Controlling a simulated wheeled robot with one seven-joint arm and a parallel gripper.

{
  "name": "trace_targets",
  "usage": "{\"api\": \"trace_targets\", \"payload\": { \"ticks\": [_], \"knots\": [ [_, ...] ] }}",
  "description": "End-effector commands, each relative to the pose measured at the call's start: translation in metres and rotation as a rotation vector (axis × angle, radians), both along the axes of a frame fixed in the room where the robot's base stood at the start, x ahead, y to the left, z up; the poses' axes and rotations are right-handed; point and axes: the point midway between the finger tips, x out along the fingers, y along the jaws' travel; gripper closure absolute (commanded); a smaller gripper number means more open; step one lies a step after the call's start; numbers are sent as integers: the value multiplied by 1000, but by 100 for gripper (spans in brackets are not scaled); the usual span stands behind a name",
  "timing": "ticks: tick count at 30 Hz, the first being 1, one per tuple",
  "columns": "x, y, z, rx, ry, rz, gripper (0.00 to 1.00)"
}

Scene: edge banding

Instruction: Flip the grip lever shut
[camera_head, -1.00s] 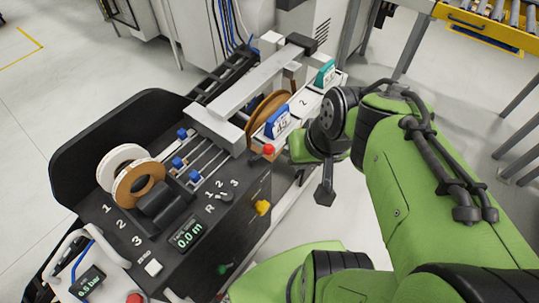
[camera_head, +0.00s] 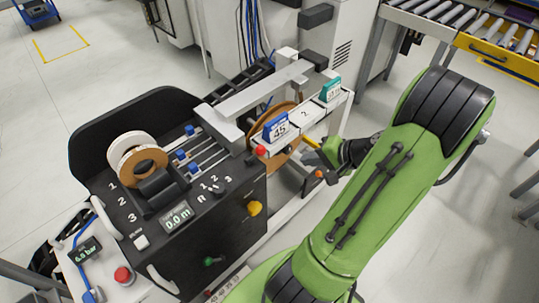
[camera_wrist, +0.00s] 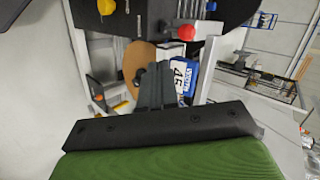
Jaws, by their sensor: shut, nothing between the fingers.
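My gripper (camera_wrist: 150,72) shows in the wrist view as dark fingers held close together, with nothing visible between them. A slim yellow bar (camera_head: 312,143) sticks out beside the gripper, below the white cassette shelf; a yellow piece also shows at the left in the wrist view (camera_wrist: 95,88). I cannot tell whether this is the grip lever, nor whether the gripper touches it.
A red knob (camera_head: 260,150) is at the shelf's near end. A yellow knob (camera_head: 254,208) projects from the machine's side. Open floor lies right.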

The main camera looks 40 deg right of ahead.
Motion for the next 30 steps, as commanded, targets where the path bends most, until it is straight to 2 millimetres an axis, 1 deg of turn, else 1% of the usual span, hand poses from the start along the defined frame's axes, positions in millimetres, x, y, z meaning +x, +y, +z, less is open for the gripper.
{"api": "trace_targets", "payload": {
  "ticks": [2, 5, 18, 21, 24, 27, 30],
  "knots": [
    [1, 1, -1, 0, 0, 1, 100],
    [8, 3, -8, 2, 1, 4, 100],
    [77, 22, -70, 3, 1, 7, 100],
    [94, 25, -62, -4, 0, 7, 100],
    [105, 28, -59, -2, 2, 5, 100],
    [111, 29, -58, -2, 2, 3, 100],
    [112, 29, -58, -1, 2, 1, 100]
  ]
}}
